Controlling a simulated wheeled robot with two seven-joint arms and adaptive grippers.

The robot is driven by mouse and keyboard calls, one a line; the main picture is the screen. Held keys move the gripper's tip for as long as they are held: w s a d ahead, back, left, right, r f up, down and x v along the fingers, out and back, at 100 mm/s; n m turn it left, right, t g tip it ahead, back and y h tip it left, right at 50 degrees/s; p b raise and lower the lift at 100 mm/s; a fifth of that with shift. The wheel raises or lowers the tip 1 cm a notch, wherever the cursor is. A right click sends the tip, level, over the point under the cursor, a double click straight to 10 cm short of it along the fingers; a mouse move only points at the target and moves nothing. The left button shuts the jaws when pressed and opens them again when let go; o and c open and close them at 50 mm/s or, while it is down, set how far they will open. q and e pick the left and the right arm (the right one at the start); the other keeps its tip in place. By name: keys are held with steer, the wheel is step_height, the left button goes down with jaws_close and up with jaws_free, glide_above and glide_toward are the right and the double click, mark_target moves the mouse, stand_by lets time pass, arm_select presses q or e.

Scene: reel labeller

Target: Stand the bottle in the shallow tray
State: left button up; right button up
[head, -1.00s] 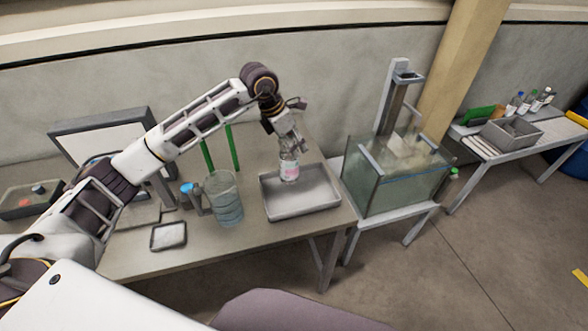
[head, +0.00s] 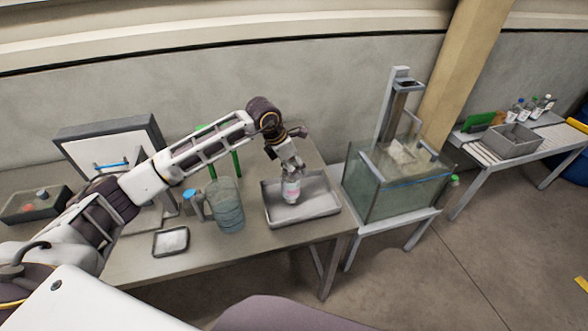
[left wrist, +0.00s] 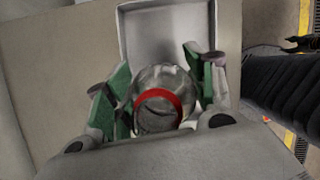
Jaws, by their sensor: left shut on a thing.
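A clear bottle with a white and pink label (head: 291,190) is upright over the shallow metal tray (head: 331,208). My left gripper (head: 289,170) is shut on its upper part from above. In the left wrist view the bottle (left wrist: 160,100) shows from its top, with a red ring, between the green finger pads of the gripper (left wrist: 158,92). The tray (left wrist: 160,10) lies beyond it there. The bottle's base is low inside the tray outline; I cannot tell whether it touches the tray floor.
A clear jug (head: 227,208) stands just left of the tray, with a blue-capped bottle (head: 190,198) behind it. A small dish (head: 171,241) lies at the front. A glass tank (head: 395,185) stands right of the table. The tray's right part is empty.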

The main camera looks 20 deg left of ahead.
arm_select(q)
steer(key=shift+f, duration=0.95)
arm_select(e)
steer(key=shift+r, duration=0.2)
arm_select(q)
steer(key=shift+f, duration=0.2)
arm_select(e)
steer(key=shift+a+f, duration=0.15)
arm_select(q)
steer(key=o, duration=0.8)
arm_select(e)
steer(key=shift+a, duration=0.2)
arm_select(q)
steer(key=shift+r, duration=0.2)
arm_select(e)
steer(key=shift+d+r, duration=0.15)
steer(key=shift+r, duration=0.05)
arm_select(q)
steer(key=shift+a+r, duration=0.15)
steer(key=shift+r, duration=0.2)
steer(key=b+v, duration=0.2)
steer(key=v, duration=0.8)
steer(key=shift+s, duration=0.1)
steer(key=shift+s+a+r, duration=0.15)
steer(key=shift+s+r, duration=0.05)
steer(key=shift+r, duration=0.4)
arm_select(e)
steer(key=shift+f, duration=1.25)
